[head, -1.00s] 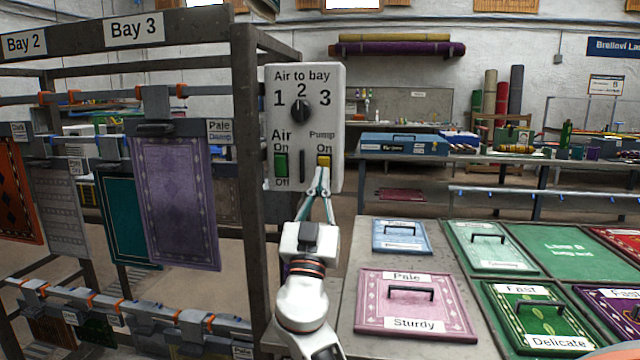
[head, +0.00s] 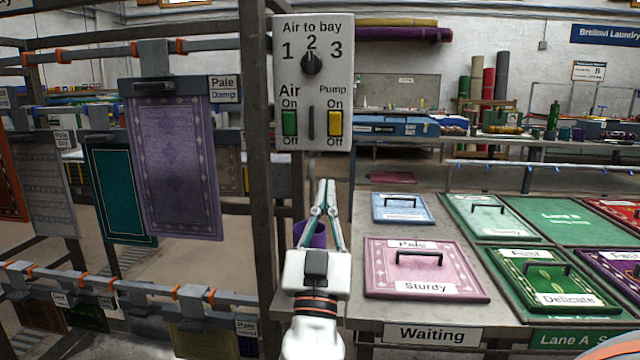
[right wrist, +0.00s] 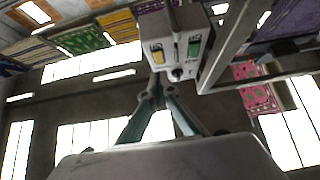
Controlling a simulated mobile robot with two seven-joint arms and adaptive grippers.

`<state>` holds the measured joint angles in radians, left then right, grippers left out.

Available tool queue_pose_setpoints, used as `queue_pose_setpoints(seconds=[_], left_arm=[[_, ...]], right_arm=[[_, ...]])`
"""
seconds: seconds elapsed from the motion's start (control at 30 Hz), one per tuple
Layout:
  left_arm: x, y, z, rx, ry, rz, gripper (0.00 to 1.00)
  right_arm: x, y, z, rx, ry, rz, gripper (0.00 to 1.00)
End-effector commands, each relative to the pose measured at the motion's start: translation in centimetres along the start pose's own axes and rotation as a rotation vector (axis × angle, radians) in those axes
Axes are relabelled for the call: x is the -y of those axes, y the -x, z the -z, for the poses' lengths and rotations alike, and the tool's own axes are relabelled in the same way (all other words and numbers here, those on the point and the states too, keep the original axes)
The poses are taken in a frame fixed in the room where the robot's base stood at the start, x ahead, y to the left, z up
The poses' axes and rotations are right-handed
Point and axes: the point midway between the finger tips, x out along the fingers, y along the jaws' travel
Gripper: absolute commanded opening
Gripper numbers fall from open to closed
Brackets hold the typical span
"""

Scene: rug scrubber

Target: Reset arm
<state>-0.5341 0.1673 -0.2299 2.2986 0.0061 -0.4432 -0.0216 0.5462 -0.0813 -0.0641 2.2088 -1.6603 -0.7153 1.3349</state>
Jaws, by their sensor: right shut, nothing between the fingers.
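My right gripper (head: 326,184) is shut and empty, its fingertips together, a little below the control panel (head: 312,82) and apart from it. The panel has a black dial (head: 311,63) pointing at 2, a green Air switch (head: 289,123) and a yellow Pump switch (head: 335,123). In the right wrist view the fingertips (right wrist: 157,80) point up toward the panel with its yellow switch (right wrist: 158,56) and green switch (right wrist: 194,47). My left gripper is not in view.
A purple rug (head: 174,165) tagged Pale Damp hangs on the rack at left. A bench at right holds a pink rug sample (head: 425,268) and a blue one (head: 402,208). A purple object (head: 312,236), partly hidden, stands behind my right gripper.

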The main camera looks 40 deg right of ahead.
Motion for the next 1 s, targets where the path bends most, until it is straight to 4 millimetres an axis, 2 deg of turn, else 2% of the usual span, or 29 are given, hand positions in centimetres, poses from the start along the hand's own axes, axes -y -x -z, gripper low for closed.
queue_pose_setpoints(seconds=[0.1, 0.77, 0.87, 0.93, 0.97, 1.0], left_arm=[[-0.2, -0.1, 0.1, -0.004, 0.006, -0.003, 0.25], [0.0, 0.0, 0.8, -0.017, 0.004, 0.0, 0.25], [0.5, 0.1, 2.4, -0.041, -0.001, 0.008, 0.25], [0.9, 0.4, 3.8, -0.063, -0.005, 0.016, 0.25], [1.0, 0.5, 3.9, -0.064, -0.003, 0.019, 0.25], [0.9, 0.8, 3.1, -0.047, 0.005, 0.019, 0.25]], right_arm=[[-0.1, 0.5, -0.1, 0.0, 0.001, -0.001, 0.0], [0.2, 0.6, -0.2, 0.011, 0.0, 0.012, 0.0], [1.1, 1.2, -1.3, 0.06, 0.013, 0.071, 0.0], [2.2, 2.3, -2.7, 0.121, 0.029, 0.144, 0.0], [2.8, 3.1, -3.5, 0.154, 0.037, 0.183, 0.0], [3.5, 4.2, -4.7, 0.199, 0.048, 0.237, 0.0]])
